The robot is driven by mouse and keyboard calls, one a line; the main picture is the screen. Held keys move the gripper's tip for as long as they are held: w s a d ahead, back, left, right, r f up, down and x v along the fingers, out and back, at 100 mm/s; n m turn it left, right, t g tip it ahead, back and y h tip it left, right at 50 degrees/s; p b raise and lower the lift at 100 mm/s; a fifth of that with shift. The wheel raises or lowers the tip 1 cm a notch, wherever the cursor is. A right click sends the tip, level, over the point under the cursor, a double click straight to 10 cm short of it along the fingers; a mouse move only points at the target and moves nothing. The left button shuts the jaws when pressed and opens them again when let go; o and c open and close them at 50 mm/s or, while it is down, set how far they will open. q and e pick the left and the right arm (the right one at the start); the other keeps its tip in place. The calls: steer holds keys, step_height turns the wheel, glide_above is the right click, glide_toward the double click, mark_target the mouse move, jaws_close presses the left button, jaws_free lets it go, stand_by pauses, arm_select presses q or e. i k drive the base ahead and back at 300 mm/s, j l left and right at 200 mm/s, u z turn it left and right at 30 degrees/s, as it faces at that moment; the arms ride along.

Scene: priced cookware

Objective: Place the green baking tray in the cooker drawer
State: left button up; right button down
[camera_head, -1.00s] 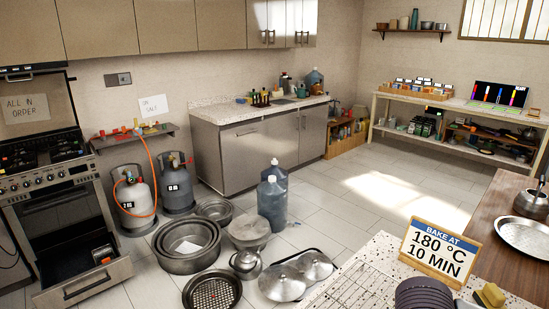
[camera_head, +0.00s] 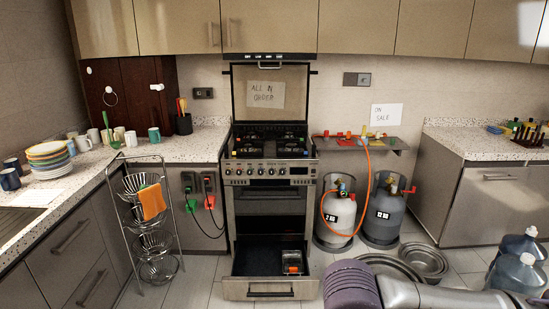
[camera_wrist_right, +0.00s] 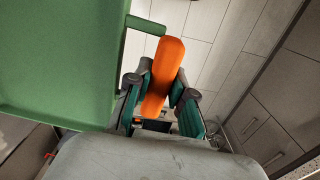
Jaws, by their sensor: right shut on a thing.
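The green baking tray (camera_wrist_right: 60,60) fills the left of the right wrist view; most of it runs out of frame. A green bar at its edge meets an orange grip (camera_wrist_right: 167,75). My right gripper (camera_wrist_right: 160,100) is shut on this orange grip, with a finger on each side. The tray and this gripper do not show in the head view, where part of my right arm crosses the lower right. The cooker (camera_head: 270,172) stands in the middle. Its bottom drawer (camera_head: 270,290) is pulled open, with a small dark and orange item (camera_head: 293,262) inside at the right. My left gripper is not in view.
A wire basket rack (camera_head: 150,225) with an orange cloth (camera_head: 151,201) stands left of the cooker. Two gas cylinders (camera_head: 338,215) (camera_head: 384,212) stand to its right.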

mark_target(257, 270)
steer(key=i+u, duration=0.2)
steer(key=i, duration=0.45)
steer(key=i+u, duration=0.15)
steer(key=i, duration=0.45)
steer(key=i+l+u, duration=0.2)
steer(key=i, duration=0.4)
steer(key=i+l+u, duration=0.3)
steer(key=i+u, duration=0.15)
steer(key=i+l+u, duration=0.4)
steer(key=i+l, duration=0.1)
steer(key=i, duration=0.1)
